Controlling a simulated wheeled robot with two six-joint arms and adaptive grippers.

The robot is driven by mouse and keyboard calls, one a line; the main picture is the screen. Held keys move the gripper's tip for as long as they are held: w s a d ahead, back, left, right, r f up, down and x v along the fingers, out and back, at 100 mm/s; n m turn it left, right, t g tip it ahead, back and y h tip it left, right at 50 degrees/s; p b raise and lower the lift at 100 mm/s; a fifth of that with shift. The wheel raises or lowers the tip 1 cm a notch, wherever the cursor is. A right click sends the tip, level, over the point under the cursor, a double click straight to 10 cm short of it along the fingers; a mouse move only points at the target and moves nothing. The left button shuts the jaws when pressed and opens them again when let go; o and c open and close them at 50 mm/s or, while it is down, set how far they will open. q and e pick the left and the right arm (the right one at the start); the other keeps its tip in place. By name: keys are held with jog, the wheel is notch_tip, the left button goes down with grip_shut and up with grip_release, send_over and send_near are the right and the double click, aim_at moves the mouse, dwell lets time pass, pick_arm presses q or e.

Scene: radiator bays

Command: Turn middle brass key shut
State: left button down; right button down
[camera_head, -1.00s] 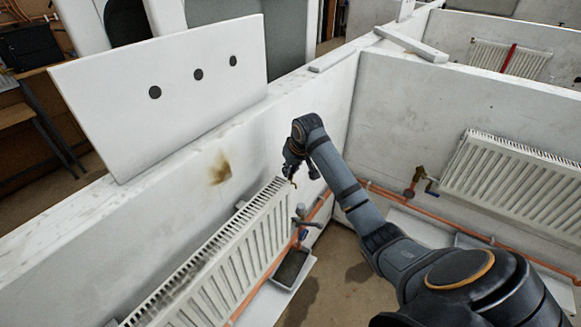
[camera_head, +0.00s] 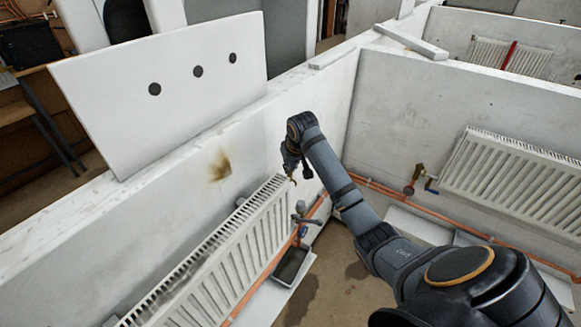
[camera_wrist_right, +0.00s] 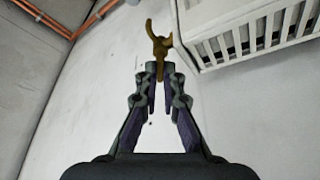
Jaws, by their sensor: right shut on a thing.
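My right gripper (camera_head: 290,172) is beside the upper end of the near radiator (camera_head: 232,240), close to the white wall. In the right wrist view its fingers (camera_wrist_right: 160,75) are shut on a brass key (camera_wrist_right: 160,44), whose forked head points away from the fingertips. In that view the key shows against the wall, left of the radiator's slotted end (camera_wrist_right: 245,30). I cannot tell whether the key touches a fitting. My left gripper is not in view.
Copper pipe (camera_head: 400,200) runs low along the right wall to another radiator (camera_head: 515,185). A white board with three dark holes (camera_head: 160,95) stands on the left wall.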

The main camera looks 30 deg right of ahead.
jog(key=shift+a+m+h, duration=0.15)
jog(key=shift+m+h, duration=0.25)
jog(key=shift+m, duration=0.5)
jog(key=m+h, duration=0.1)
jog(key=m, duration=0.2)
jog(key=shift+w+r+m+g, duration=0.1)
jog(key=shift+w+m+g, duration=0.05)
jog(key=shift+m+g, duration=0.25)
jog(key=m+g, duration=0.1)
jog(key=m, duration=0.1)
jog(key=m+h, duration=0.1)
jog(key=m, duration=0.2)
jog(key=shift+w+a+g+h, duration=0.1)
jog(key=shift+g+h, duration=0.2)
jog(key=shift+g, duration=0.1)
jog(key=shift+m, duration=0.5)
jog(key=c, duration=1.8)
grip_release()
